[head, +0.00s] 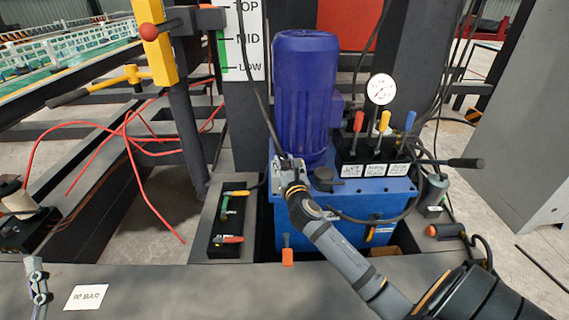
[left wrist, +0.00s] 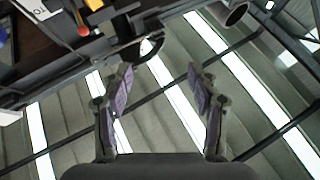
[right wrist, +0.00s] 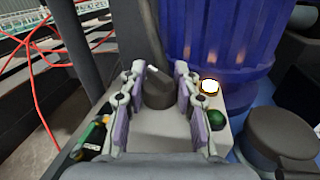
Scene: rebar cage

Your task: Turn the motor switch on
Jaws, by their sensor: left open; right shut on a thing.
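The motor switch (right wrist: 158,92) is a dark knob on a light grey box (right wrist: 165,130) in front of the blue motor (head: 305,95). My right gripper (right wrist: 160,76) is shut on the knob, with one finger on each side. A bright white lamp with an orange glow (right wrist: 209,86) and a green button (right wrist: 216,119) are on the box's right. In the head view my right gripper (head: 288,168) hides most of the box. My left gripper (left wrist: 160,84) is open and empty, with the roof behind it; part of it shows at the head view's lower left.
The blue power unit (head: 340,215) carries red, yellow and blue levers (head: 383,124) and a round gauge (head: 381,89). A dark cap (right wrist: 280,138) is right of the switch box. A black tool holder (head: 228,220) and red cables (head: 130,150) lie left.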

